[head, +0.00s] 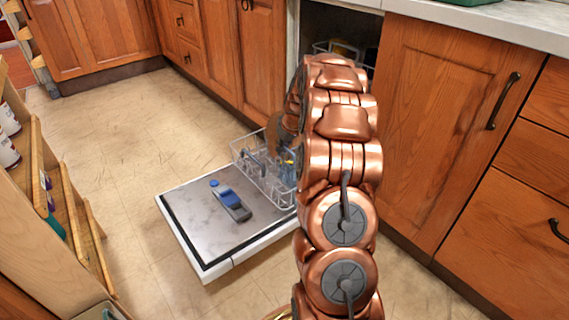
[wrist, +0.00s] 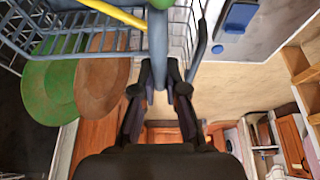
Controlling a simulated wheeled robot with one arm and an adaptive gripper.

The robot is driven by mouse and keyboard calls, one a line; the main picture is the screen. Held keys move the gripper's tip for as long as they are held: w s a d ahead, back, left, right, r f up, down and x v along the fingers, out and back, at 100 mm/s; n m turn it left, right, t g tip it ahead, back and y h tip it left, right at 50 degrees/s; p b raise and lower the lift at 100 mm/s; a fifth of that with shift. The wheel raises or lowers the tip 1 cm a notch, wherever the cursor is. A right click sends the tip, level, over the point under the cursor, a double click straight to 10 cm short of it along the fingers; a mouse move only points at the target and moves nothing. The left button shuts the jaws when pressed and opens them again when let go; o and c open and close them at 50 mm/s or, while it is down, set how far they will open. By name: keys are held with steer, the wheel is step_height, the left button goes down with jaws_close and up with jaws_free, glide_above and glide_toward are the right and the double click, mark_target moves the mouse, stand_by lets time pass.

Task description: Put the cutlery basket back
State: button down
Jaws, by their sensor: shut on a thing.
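My gripper (wrist: 159,78) is shut on a grey-blue upright bar, which looks like the handle of the cutlery basket (wrist: 158,42). The rest of the basket is mostly out of the wrist view, with a yellow utensil handle (wrist: 115,13) and something green at the top edge. In the head view my copper arm hides the gripper and most of the basket area. The open dishwasher's lower rack (head: 262,178) is pulled out over the door, with bluish and yellow bits showing beside my arm. I cannot tell whether the basket touches the rack.
The dishwasher door (head: 200,215) lies open, with a blue-lidded dispenser (head: 230,200) on it. Green plates (wrist: 48,90) and a brown plate (wrist: 102,75) stand in the rack close to my gripper. A wooden shelf unit (head: 45,190) is at left. Tiled floor (head: 110,130) is clear.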

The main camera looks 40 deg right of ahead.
mark_target(283, 158)
step_height(283, 158, down, 5)
steer(key=shift+d+b, duration=0.1)
steer(key=shift+b, duration=0.95)
steer(key=shift+r, duration=0.1)
steer(key=c, duration=1.2)
jaws_free()
